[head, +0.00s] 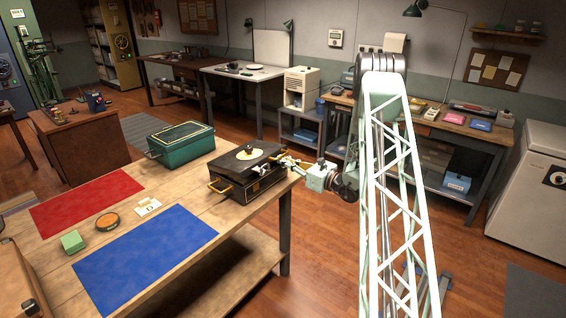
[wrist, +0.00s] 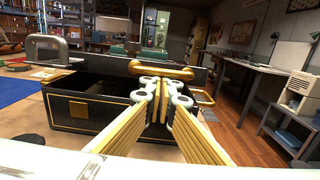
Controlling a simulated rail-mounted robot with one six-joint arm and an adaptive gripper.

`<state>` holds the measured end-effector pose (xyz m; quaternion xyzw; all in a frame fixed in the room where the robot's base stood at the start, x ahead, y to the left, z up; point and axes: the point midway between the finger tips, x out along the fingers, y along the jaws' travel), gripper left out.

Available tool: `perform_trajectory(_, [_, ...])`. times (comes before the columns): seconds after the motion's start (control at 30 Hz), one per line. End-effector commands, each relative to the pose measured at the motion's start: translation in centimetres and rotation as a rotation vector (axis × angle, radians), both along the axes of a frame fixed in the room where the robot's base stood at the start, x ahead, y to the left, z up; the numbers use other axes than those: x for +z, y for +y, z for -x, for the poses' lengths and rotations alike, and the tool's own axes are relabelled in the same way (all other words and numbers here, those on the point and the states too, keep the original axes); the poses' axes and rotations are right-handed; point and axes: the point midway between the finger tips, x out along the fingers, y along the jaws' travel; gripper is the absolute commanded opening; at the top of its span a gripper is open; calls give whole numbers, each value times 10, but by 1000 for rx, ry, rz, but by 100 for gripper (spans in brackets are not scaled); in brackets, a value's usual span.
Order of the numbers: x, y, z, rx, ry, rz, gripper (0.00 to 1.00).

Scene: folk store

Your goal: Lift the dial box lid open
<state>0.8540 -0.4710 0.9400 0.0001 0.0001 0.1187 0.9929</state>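The black dial box (head: 262,187) with gold trim stands on the wooden table, and its lid (head: 228,167) carries a round cream dial (head: 249,153). In the wrist view the box front (wrist: 85,112) is ahead, with a dark gap above its rim under the lid's front edge. A gold handle (wrist: 160,70) sits at that edge. My gripper (head: 285,162) is at the box's right side in the head view. In the wrist view its yellow-padded fingertips (wrist: 162,90) are together, just below the handle. Whether they touch the handle or lid is unclear.
A green box (head: 181,140) stands behind the dial box on the table (head: 239,222). Red (head: 86,200) and blue (head: 147,255) mats, an orange round dish (head: 108,221) and a green block (head: 73,241) lie to the left. Floor is open to the right.

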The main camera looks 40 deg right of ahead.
Motion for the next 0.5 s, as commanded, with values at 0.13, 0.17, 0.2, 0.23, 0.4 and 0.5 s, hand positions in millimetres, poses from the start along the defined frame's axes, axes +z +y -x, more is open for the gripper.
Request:
perform_trajectory(0.13, [7,0,-1,0,-1,1,0])
perform_trajectory(0.17, [8,0,-1,0,-1,1,0])
perform_trajectory(0.2, [10,0,-1,0,-1,1,0])
perform_trajectory(0.23, [11,0,-2,0,-1,1,0])
perform_trajectory(0.4, [19,0,-3,0,-1,1,0])
perform_trajectory(0.5, [22,1,-3,0,-1,1,0])
